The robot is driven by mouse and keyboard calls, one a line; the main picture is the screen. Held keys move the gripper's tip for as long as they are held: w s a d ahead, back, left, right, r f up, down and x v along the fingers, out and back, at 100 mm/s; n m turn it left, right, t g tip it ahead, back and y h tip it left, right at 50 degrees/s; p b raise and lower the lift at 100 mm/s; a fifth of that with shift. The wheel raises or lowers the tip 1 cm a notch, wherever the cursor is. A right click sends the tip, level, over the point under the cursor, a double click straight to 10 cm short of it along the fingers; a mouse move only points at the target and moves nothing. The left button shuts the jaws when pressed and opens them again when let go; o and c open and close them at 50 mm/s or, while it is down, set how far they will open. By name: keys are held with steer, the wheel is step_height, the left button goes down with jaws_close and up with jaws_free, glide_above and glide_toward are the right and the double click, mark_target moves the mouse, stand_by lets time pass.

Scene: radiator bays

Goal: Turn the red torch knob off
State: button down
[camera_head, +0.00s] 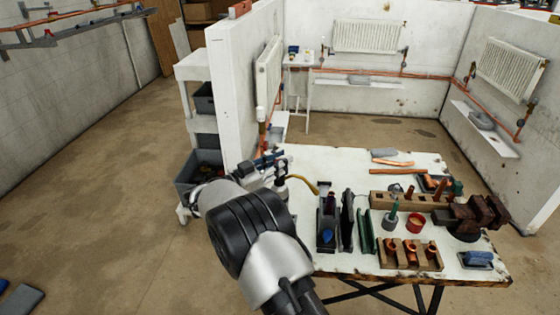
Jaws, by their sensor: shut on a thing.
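The gripper is small in view and partly covered by my wrist. It is shut at the top of the torch; the red knob cannot be made out and is hidden at the fingers.
The bench holds dark and green upright tools (347,220), a wooden block with copper fittings (410,255), a red tin (415,222) and a rusty vise (478,216). A white partition wall (238,90) and a shelf with dark bins (203,135) stand left.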

stand_by(0.5)
steer(key=c, duration=1.3)
jaws_free()
steer(key=v, duration=1.2)
